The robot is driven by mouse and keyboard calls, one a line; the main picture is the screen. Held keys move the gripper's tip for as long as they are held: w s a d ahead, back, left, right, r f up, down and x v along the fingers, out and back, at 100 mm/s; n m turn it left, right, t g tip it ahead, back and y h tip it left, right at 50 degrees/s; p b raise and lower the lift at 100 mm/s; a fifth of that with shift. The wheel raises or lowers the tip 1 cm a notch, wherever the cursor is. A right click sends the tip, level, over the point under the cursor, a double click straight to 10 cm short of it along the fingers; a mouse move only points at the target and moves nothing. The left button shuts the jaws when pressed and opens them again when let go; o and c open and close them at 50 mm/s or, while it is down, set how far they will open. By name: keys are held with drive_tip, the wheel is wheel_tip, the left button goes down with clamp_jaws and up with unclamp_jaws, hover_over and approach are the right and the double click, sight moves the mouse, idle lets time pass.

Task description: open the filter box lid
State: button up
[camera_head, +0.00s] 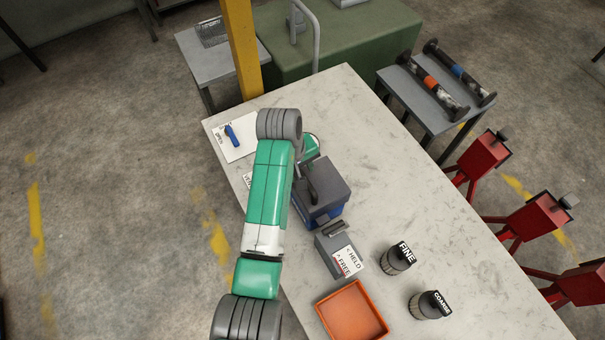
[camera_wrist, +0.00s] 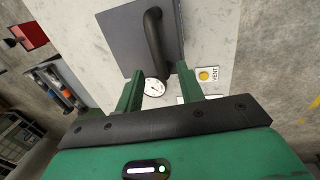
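The filter box is blue (camera_head: 326,217) with a dark grey lid (camera_head: 330,178) lying flat on top, and it stands on the pale table. A black bar handle stands on the lid; it shows in the wrist view (camera_wrist: 155,40) over the grey lid (camera_wrist: 120,35). My gripper (camera_wrist: 160,70) is open, with two green fingers. The near end of the handle appears between the fingertips, with a gap on both sides; I cannot tell whether they are level with it. In the head view my arm hides most of the gripper.
A round gauge (camera_wrist: 155,88) and a yellow VENT button (camera_wrist: 204,75) lie near the box. A grey block (camera_head: 326,240) with a HELD/FREE card (camera_head: 347,261), an orange tray (camera_head: 353,312), and FINE (camera_head: 397,259) and COARSE (camera_head: 430,304) filters stand nearby. The right of the table is clear.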

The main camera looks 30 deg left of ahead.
sight(303, 175)
drive_tip(key=shift+w+d+f, duration=0.1)
drive_tip(key=shift+w+f, duration=0.1)
drive_tip(key=shift+f, duration=0.7)
drive_tip(key=shift+w+d+f, duration=0.1)
drive_tip(key=shift+w+f, duration=0.05)
drive_tip(key=shift+f, duration=0.75)
clamp_jaws()
drive_tip(key=shift+d+r, duration=0.1)
